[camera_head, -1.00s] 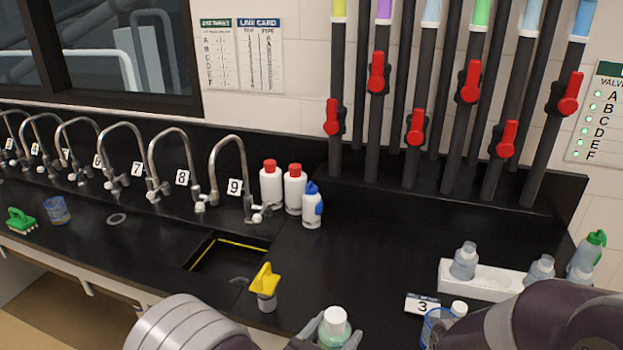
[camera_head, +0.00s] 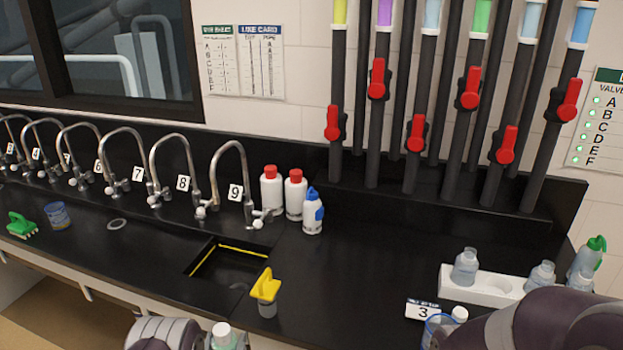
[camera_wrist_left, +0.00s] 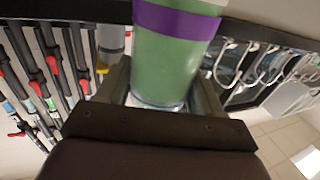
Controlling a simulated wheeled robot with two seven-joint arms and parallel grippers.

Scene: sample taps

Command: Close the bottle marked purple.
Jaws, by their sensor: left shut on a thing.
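My left gripper (camera_head: 223,341) is at the bottom edge of the head view, in front of the counter. It is shut on a bottle (camera_head: 222,333) with a white top that looks like a cap and pale green contents. In the left wrist view, the same bottle (camera_wrist_left: 165,65) stands between the fingers (camera_wrist_left: 160,95) and has a purple band around it. Its top lies beyond that view, so how tightly the cap sits cannot be told. My right gripper is out of view; only part of my right arm shows at the lower right.
White bottles (camera_head: 271,190) stand by tap 9. The middle counter is clear.

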